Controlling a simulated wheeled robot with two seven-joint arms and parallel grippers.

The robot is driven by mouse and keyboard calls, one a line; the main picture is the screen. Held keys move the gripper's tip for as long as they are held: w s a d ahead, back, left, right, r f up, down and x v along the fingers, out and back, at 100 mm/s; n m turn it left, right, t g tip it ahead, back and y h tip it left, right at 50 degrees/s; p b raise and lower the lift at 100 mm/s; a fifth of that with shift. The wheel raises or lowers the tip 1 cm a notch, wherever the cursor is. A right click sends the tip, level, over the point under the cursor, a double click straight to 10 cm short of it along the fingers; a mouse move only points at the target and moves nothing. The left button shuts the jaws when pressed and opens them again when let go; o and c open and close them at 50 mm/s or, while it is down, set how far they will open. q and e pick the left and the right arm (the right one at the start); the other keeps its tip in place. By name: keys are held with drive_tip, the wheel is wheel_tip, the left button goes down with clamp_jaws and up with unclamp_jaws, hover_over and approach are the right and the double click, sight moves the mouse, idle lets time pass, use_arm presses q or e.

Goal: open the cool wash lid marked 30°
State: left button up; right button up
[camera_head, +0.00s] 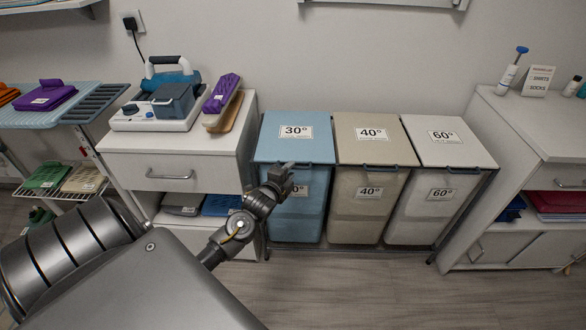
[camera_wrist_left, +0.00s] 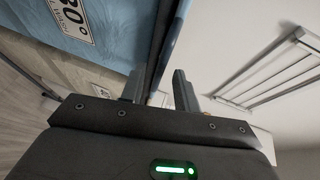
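The blue 30° lid (camera_head: 293,151) lies flat and closed on the blue bin (camera_head: 295,226), left of the other two bins. A white 30° label (camera_head: 296,132) is on its top. My left gripper (camera_head: 284,174) is at the lid's front edge, hiding part of the edge and the front label. In the left wrist view, its two fingers (camera_wrist_left: 160,89) are apart, with a dark bar or edge (camera_wrist_left: 162,45) reaching between them. I cannot tell whether they touch it. A blue panel with a partly cut-off 30° label (camera_wrist_left: 73,18) is beside it. My right gripper is not in view.
A beige 40° bin (camera_head: 362,207) and a whitish 60° bin (camera_head: 428,204) stand close at the right. A white cabinet (camera_head: 172,171) with a portable machine (camera_head: 160,95) is at the left. Another cabinet (camera_head: 497,152) is at the right. The floor in front is clear.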

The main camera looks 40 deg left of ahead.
sight(293, 168)
use_arm(q)
drive_tip(key=shift+x, duration=1.5)
clamp_jaws()
drive_tip(key=shift+s, duration=0.1)
drive_tip(key=shift+d+f, duration=0.1)
